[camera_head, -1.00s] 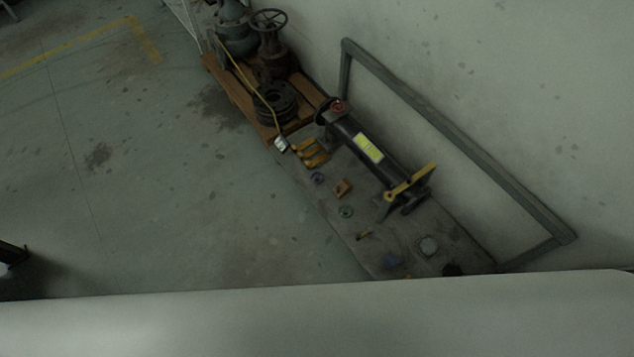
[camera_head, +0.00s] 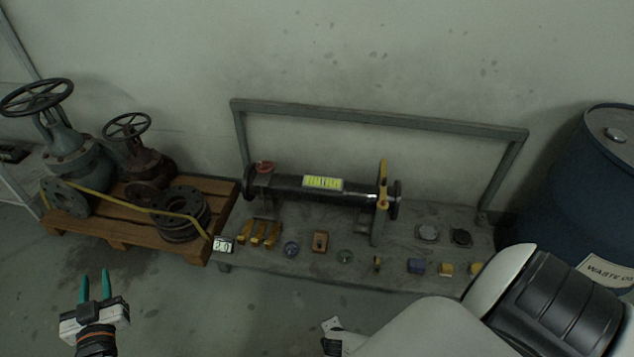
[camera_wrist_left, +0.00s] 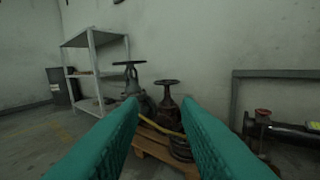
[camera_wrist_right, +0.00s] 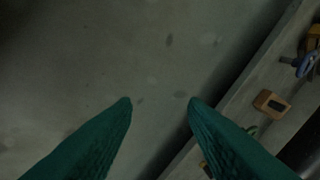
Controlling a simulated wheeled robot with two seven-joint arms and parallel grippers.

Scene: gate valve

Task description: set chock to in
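A black pipe spool (camera_head: 310,190) with a yellow-green label lies on a low grey bench. Several yellow wedge-like pieces (camera_head: 258,234) lie at the bench's left front; I cannot tell whether one is the chock. My left gripper (camera_head: 94,286) is open and empty above the floor at lower left, away from the bench. My right gripper (camera_wrist_right: 159,102) is open and empty over the floor near the bench edge; my arm hides most of it in the head view.
A wooden pallet (camera_head: 120,232) with handwheel valves and stacked flanges stands left of the bench (camera_head: 290,268). A grey frame (camera_head: 380,119) rises behind the pipe. A blue drum (camera_head: 590,185) stands at right. Small parts lie along the bench front. Floor at lower left is clear.

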